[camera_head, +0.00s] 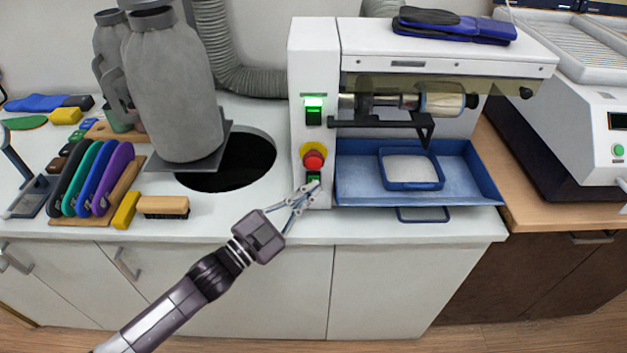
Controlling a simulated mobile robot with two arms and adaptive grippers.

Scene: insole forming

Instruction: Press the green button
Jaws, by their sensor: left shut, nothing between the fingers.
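The white machine (301,70) stands on the counter. On its narrow front column is a dark green button (314,178) near the bottom, partly covered by my fingertips. Above it is a red stop button (314,160) on a yellow collar. Higher up is a lit green switch (314,105). My left gripper (311,188) reaches up from the lower left, shut and empty, with its tips at or just in front of the lower green button. I cannot tell whether they touch it. My right gripper is not in view.
A blue tray (470,188) holding a smaller blue frame (411,184) sits right of the column. Left are a grey bag-like dust collector (175,95), a dark round hole (245,165), a wooden brush (163,207) and a rack of coloured insoles (92,180). The counter's front edge is clear.

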